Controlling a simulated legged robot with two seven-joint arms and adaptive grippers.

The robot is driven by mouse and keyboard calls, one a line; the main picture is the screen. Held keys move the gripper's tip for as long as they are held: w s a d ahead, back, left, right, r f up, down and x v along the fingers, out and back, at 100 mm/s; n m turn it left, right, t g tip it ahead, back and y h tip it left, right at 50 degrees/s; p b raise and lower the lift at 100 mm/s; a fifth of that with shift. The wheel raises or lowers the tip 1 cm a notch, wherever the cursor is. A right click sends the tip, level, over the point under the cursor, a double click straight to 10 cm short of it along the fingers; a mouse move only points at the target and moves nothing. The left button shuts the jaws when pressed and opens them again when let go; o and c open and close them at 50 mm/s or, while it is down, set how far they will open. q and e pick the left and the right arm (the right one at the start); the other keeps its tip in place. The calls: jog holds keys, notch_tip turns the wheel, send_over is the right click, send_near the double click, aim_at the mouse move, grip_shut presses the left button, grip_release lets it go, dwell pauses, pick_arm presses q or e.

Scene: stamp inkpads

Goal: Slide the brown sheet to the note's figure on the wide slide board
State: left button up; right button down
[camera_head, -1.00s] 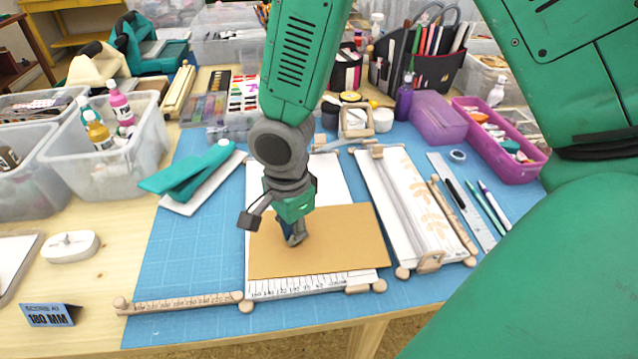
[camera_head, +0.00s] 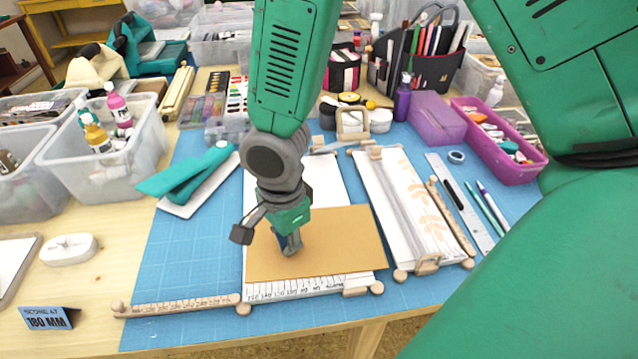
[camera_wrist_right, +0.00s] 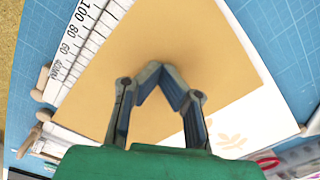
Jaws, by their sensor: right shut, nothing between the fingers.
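The brown sheet (camera_head: 345,245) lies on the wide white slide board (camera_head: 330,185) and covers its lower middle, just above the printed scale (camera_head: 300,288). My right gripper (camera_head: 291,250) is shut and empty, with its fingertips down at the sheet's left half. In the right wrist view, the closed fingertips (camera_wrist_right: 154,72) are over the brown sheet (camera_wrist_right: 185,45); whether they press on it I cannot tell. The note (camera_head: 48,318) at the lower left reads 180 MM, with a smaller line above it. My left gripper is not in view.
A wooden ruler arm (camera_head: 180,305) extends left from the board. A second board with a leaf pattern (camera_head: 408,205) stands close on the right. A teal stapler-like tool (camera_head: 188,172) lies at the left. Blue mat (camera_head: 190,260) is clear between them.

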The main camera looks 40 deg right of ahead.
aim_at(276, 280)
jog(key=shift+s, duration=0.15)
jog(key=shift+s+a, duration=0.2)
jog(key=shift+a, duration=0.15)
jog(key=shift+s+a+p, duration=0.2)
jog(key=shift+a+p, duration=0.1)
jog(key=shift+a, duration=0.2)
jog(key=shift+s+a, duration=0.1)
jog(key=shift+a, duration=0.05)
jog(key=shift+s+a, duration=0.45)
jog(key=shift+a, duration=0.2)
jog(key=shift+s+a+p, duration=0.55)
jog(key=shift+a+p, duration=0.05)
jog(key=shift+a, duration=0.25)
